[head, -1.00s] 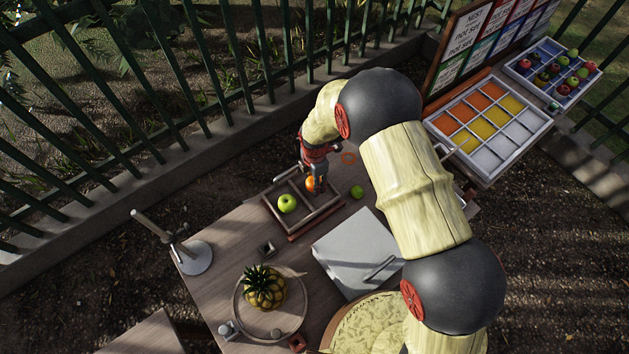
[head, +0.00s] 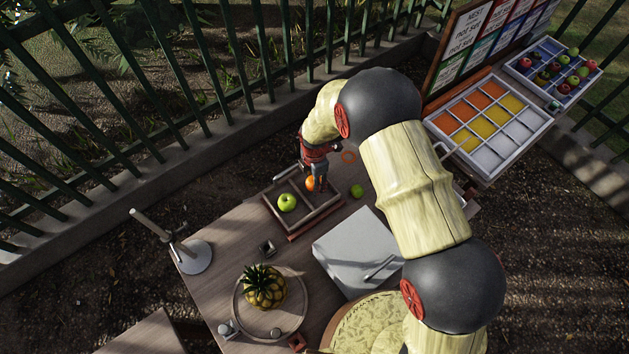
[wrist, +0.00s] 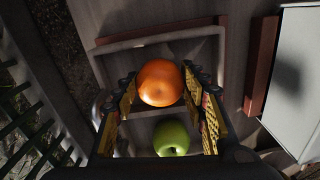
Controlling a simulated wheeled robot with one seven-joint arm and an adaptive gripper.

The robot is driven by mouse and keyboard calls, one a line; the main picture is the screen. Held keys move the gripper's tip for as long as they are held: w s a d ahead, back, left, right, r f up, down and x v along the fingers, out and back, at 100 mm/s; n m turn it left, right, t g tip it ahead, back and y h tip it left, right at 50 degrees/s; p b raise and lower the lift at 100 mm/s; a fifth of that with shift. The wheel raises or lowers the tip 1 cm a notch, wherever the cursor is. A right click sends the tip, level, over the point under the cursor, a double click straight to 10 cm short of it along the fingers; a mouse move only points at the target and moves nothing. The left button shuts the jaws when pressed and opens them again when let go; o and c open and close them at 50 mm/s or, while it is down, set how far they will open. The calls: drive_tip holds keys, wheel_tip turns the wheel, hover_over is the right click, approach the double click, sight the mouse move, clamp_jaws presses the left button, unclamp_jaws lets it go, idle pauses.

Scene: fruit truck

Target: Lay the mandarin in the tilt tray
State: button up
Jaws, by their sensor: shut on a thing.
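The orange mandarin (head: 310,184) is between the fingers of my gripper (head: 316,184), which is shut on it. In the wrist view, the mandarin (wrist: 161,82) shows between the yellow-padded fingertips of my gripper (wrist: 160,84). The tilt tray (head: 272,213) is a shallow framed tray with a divider, on the wooden table. The mandarin is over or in its right part; I cannot tell whether it touches the tray floor. A green apple (head: 287,203) lies in the tray's left part. The apple (wrist: 171,138) also shows in the wrist view, below the mandarin.
A small green fruit (head: 357,191) lies right of the tray. A pale grey box or board (head: 345,250) is in front. A pineapple (head: 263,287) stands on a round plate. A metal stand (head: 192,257) is at left. A sectioned tray (head: 503,157) is far right.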

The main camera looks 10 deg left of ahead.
drive_tip(key=shift+f+b, duration=0.5)
drive_tip(key=shift+f, duration=0.2)
idle(1.1)
drive_tip(key=o, duration=1.3)
drive_tip(key=shift+c, duration=0.2)
drive_tip(key=shift+o, duration=0.5)
drive_tip(key=shift+r, duration=0.15)
drive_tip(key=shift+r+p, duration=2.25)
drive_tip(key=shift+r, duration=2)
